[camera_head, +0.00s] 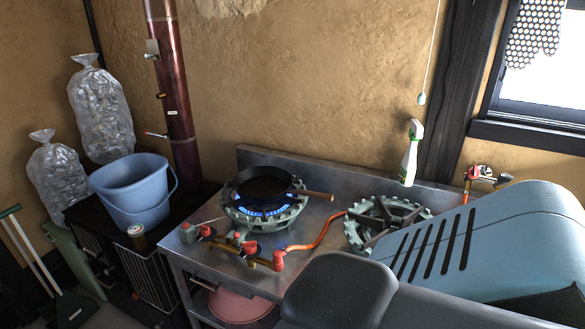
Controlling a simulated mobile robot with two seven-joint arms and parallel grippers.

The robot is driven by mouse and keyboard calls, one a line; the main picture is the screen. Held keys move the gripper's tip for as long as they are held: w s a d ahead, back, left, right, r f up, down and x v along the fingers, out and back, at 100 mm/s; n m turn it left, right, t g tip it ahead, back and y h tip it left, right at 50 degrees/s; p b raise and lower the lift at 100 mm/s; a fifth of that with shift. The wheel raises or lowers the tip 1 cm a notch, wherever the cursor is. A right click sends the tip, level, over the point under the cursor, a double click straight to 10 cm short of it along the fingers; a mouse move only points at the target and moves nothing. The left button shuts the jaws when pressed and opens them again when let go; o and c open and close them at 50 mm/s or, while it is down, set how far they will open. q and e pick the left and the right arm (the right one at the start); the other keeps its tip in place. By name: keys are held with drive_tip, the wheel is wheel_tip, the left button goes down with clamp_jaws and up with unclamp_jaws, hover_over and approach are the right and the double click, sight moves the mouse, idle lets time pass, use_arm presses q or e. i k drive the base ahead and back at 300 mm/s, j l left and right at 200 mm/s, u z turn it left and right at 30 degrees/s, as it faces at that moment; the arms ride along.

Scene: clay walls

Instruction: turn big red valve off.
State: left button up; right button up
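Red valve parts sit on the brass gas pipe (232,247) at the front of the metal counter. One is a red knob (206,231) at the left, one a larger red piece (249,248) in the middle, and one a red fitting (278,260) at the right, near the orange hose (322,232). Another red handle (473,173) is on a brass wall fitting at the right. I cannot tell which is the big red valve. The left burner (262,216) burns with a blue flame under a dark pan (264,187). Neither gripper is in view.
My blue-grey and dark arm parts cover the lower right. A second burner (388,216) shows no flame. A spray bottle (410,155) stands at the back. A blue bucket (133,190) and can (137,236) are at the left, near a dark red pipe (180,110).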

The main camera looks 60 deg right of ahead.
sight(250, 247)
drive_tip(key=z, duration=1.55)
